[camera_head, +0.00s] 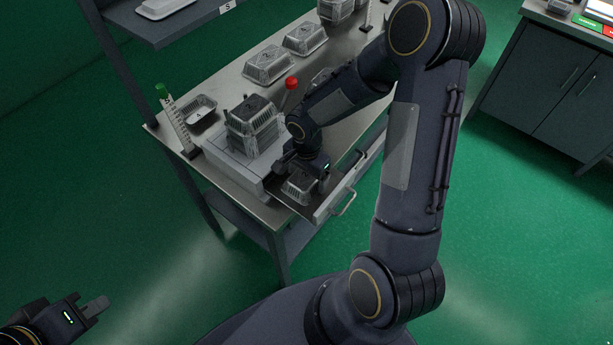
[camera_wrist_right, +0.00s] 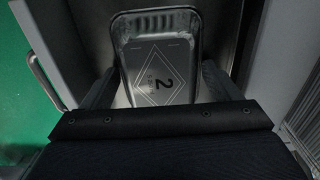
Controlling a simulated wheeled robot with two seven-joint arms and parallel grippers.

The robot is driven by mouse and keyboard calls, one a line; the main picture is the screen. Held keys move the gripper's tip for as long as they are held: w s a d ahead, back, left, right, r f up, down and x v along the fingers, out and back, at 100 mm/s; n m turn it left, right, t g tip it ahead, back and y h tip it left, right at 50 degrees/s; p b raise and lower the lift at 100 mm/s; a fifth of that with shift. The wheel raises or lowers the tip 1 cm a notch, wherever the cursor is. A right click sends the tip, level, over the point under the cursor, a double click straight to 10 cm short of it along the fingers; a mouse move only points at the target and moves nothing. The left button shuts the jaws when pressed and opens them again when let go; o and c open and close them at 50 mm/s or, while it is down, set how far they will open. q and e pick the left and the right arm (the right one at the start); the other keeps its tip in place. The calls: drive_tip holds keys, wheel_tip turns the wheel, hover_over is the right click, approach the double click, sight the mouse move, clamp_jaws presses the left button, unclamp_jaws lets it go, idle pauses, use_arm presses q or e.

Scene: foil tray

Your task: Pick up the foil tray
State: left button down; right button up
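The open drawer (camera_head: 330,205) has a handle (camera_head: 346,203) at its front. Stacked foil trays (camera_head: 253,122) stand on a white box behind it, near a red-topped post (camera_head: 291,84).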

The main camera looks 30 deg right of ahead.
drive_tip(key=c, duration=0.6)
drive_tip(key=shift+r, duration=0.1)
